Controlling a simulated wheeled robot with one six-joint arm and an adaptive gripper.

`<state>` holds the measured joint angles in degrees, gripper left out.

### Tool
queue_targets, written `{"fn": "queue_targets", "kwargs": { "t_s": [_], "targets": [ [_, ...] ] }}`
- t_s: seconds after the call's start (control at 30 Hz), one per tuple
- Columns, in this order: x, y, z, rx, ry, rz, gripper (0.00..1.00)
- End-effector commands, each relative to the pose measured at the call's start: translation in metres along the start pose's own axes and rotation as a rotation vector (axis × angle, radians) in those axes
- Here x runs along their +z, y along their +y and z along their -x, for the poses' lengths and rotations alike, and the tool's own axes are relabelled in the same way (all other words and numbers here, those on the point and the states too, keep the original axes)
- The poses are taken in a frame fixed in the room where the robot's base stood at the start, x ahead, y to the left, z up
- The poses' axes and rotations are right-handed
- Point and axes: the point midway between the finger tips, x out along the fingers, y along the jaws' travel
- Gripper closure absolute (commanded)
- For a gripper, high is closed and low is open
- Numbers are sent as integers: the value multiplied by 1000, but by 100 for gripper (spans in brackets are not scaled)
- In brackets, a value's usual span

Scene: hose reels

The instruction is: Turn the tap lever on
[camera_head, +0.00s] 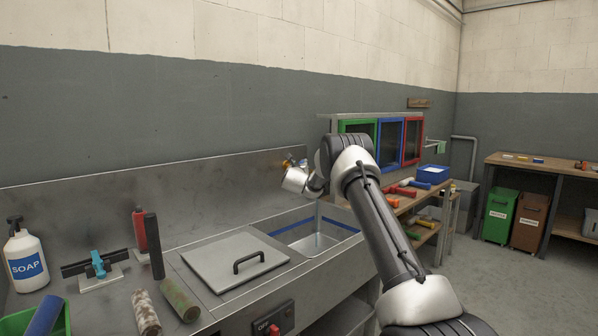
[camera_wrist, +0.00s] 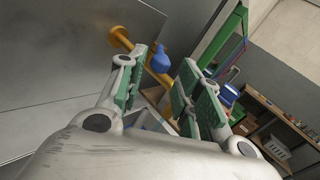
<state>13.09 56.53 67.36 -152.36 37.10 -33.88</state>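The brass tap comes out of the steel back panel in the wrist view (camera_wrist: 121,38), and its blue lever (camera_wrist: 160,61) shows between my finger ends. In the head view a small piece of the brass tap (camera_head: 287,163) shows at the panel behind my wrist; most of it is hidden. My gripper (camera_wrist: 164,64) is open, with green-padded fingers on either side of the blue lever. Nothing is held. I cannot tell whether either finger touches the lever. The steel sink basin (camera_head: 318,244) lies below, with a thin pale vertical streak above it that I cannot identify.
A steel lid (camera_head: 225,268) with a black handle lies left of the basin. Green, blue and red frames (camera_head: 389,139) stand behind my arm. A tool bench (camera_head: 430,195) is to the right.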

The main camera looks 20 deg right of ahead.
Motion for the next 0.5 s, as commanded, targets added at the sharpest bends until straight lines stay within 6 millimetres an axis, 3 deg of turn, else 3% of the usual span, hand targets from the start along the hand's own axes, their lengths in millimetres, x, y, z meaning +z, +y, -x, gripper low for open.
{"fn": "queue_targets", "kwargs": {
  "t_s": [0.23, 0.5],
  "targets": [
    [0, 1, 44, 2, 1, 1, 65],
    [-1, 1, 60, 2, 1, 1, 65]
  ]
}}
